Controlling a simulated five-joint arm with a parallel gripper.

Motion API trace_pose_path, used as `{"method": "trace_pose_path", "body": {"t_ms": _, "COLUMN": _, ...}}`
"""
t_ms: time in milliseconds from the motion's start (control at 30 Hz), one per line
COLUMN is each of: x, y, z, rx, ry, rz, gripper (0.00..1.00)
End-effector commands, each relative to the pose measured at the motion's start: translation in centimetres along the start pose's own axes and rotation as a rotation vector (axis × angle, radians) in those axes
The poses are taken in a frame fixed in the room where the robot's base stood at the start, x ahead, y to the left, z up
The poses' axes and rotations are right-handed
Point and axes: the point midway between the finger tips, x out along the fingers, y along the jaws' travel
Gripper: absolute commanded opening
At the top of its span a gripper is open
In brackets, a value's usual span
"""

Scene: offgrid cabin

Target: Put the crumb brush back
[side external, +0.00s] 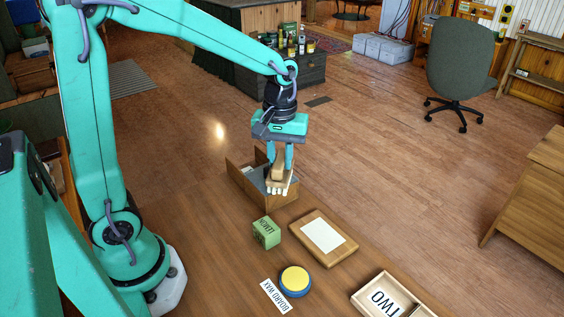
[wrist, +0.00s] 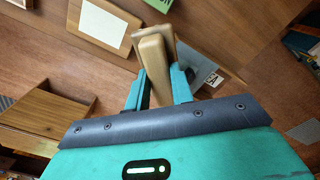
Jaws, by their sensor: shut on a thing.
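My gripper (side external: 279,156) is shut on the crumb brush (side external: 280,171), which has a pale wooden body and white bristles pointing down. In the wrist view the brush (wrist: 153,65) shows as a wooden handle between the two teal fingers of my gripper (wrist: 160,85). In the side view the brush is at an open wooden box (side external: 268,199) with a grey surface inside, overlapping its right part. I cannot tell whether the bristles touch the box.
A green lemon box (side external: 266,233), a wooden board with a white panel (side external: 322,238), a yellow and blue round tin (side external: 295,281), a "BOARD WAX" label (side external: 274,296) and a wooden tray marked "TWO" (side external: 389,297) stand on the table in front. Bare tabletop (side external: 215,250) shows left of the lemon box.

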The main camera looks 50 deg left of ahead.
Motion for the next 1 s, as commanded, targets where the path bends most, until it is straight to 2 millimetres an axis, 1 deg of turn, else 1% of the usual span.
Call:
{"method": "trace_pose_path", "body": {"t_ms": 33, "x": -0.2, "y": -1.2, "z": -0.6, "rx": -0.048, "ry": 0.001, "rz": 0.001, "gripper": 0.00}}
{"method": "trace_pose_path", "body": {"t_ms": 300, "x": -1.0, "y": -7.1, "z": -2.4, "rx": -0.291, "ry": 0.001, "rz": 0.001, "gripper": 0.00}}
{"method": "trace_pose_path", "body": {"t_ms": 500, "x": -1.5, "y": -11.4, "z": -3.0, "rx": -0.473, "ry": 0.001, "rz": 0.001, "gripper": 0.00}}
{"method": "trace_pose_path", "body": {"t_ms": 700, "x": -1.9, "y": -15.5, "z": -3.0, "rx": -0.650, "ry": 0.001, "rz": 0.001, "gripper": 0.00}}
{"method": "trace_pose_path", "body": {"t_ms": 900, "x": -2.2, "y": -18.4, "z": -2.5, "rx": -0.781, "ry": 0.000, "rz": 0.000, "gripper": 0.00}}
{"method": "trace_pose_path", "body": {"t_ms": 1000, "x": -2.3, "y": -19.2, "z": -2.4, "rx": -0.820, "ry": 0.000, "rz": 0.000, "gripper": 0.00}}
